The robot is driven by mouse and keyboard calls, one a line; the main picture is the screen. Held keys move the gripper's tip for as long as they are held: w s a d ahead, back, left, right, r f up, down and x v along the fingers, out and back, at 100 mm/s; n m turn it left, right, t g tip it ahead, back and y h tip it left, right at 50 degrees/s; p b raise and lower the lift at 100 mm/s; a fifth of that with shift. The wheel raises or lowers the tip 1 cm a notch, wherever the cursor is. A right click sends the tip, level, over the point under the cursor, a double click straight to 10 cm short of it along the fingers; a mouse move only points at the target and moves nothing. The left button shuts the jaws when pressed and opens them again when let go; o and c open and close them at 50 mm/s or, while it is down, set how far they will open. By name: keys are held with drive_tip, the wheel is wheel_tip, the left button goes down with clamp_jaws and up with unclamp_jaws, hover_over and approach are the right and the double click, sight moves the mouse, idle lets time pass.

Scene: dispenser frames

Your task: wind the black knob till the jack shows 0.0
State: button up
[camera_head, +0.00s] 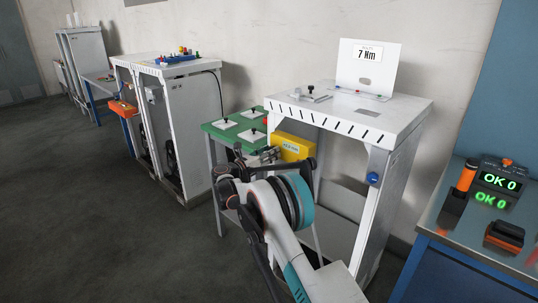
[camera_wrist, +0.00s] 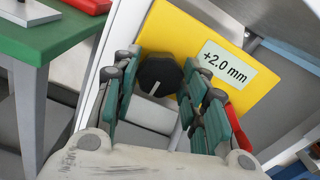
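The yellow jack panel (camera_wrist: 176,26) carries a label reading +2.0 mm (camera_wrist: 225,66). In the head view the yellow panel (camera_head: 291,145) sits below the white table top, and its label is too small to read surely. The black knob (camera_wrist: 160,74) with a white pointer mark is on the panel, left of the label. My gripper (camera_wrist: 161,70) is open, with one green-padded finger on each side of the knob. Gaps show between pads and knob. In the head view my gripper (camera_head: 264,156) is in front of the panel, and the knob cannot be made out there.
A white frame (camera_head: 378,190) with slotted top stands around the panel. A green table (camera_head: 224,137) with white plates is just left. A red part (camera_wrist: 237,128) lies beside my right finger. A blue-sided bench (camera_head: 455,235) with an OK 0 display (camera_head: 497,181) stands at right. Floor at left is clear.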

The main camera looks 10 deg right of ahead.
drive_tip(key=shift+c, duration=0.4)
drive_tip(key=shift+m, duration=7.8)
drive_tip(key=o, duration=1.1)
drive_tip(key=shift+c, duration=0.2)
